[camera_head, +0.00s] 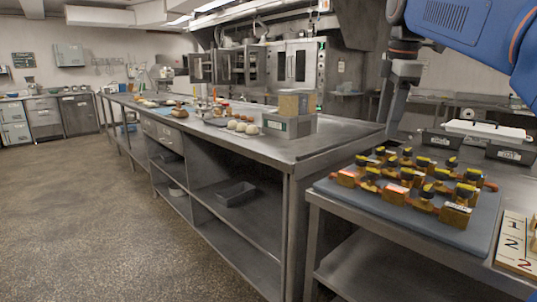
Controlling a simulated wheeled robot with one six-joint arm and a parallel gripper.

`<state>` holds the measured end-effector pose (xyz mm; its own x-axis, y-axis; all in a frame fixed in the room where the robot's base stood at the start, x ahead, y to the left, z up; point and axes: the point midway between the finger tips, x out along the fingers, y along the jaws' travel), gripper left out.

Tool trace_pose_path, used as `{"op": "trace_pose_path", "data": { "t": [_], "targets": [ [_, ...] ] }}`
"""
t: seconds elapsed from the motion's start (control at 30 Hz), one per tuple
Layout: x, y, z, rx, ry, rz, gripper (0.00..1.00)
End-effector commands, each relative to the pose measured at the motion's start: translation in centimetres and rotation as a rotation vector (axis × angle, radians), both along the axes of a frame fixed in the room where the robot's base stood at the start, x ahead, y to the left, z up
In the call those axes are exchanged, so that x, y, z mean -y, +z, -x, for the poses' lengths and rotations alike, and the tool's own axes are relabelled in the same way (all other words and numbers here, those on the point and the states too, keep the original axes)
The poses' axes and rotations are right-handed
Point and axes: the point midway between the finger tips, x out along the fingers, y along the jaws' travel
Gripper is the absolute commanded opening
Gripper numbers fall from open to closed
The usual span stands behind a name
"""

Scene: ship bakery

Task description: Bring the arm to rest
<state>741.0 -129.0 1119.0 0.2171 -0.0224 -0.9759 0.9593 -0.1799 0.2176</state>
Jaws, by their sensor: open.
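The fingertips are small and dark in this view, close in the picture to the long counter's right end. They appear apart from the brass-coloured parts (395,192) with black and yellow tops, which stand in rows on a blue-grey mat (340,190).
A wooden board with numbers (517,243) lies at the table's right edge. Dark bins (452,143) and a white-lidded container (487,130) stand behind. The long steel counter (300,148) holds dough balls (240,126) and boxes (290,120). Floor at left is clear.

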Motion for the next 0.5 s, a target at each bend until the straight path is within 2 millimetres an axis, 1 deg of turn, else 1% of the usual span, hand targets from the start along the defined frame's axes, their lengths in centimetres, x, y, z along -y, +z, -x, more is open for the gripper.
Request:
{"op": "trace_pose_path", "data": {
  "t": [0.03, 0.17, 0.27, 0.47, 0.5],
  "targets": [
    [-0.4, -0.8, 1.0, 0.007, -0.038, -0.008, 0.51],
    [-1.3, -3.7, 3.6, 0.031, -0.187, -0.045, 0.51],
    [-2.1, -6.5, 5.9, 0.052, -0.314, -0.078, 0.51],
    [-3.4, -12.8, 10.7, 0.094, -0.571, -0.156, 0.51],
    [-3.7, -14.2, 11.7, 0.102, -0.622, -0.173, 0.51]
  ]
}}
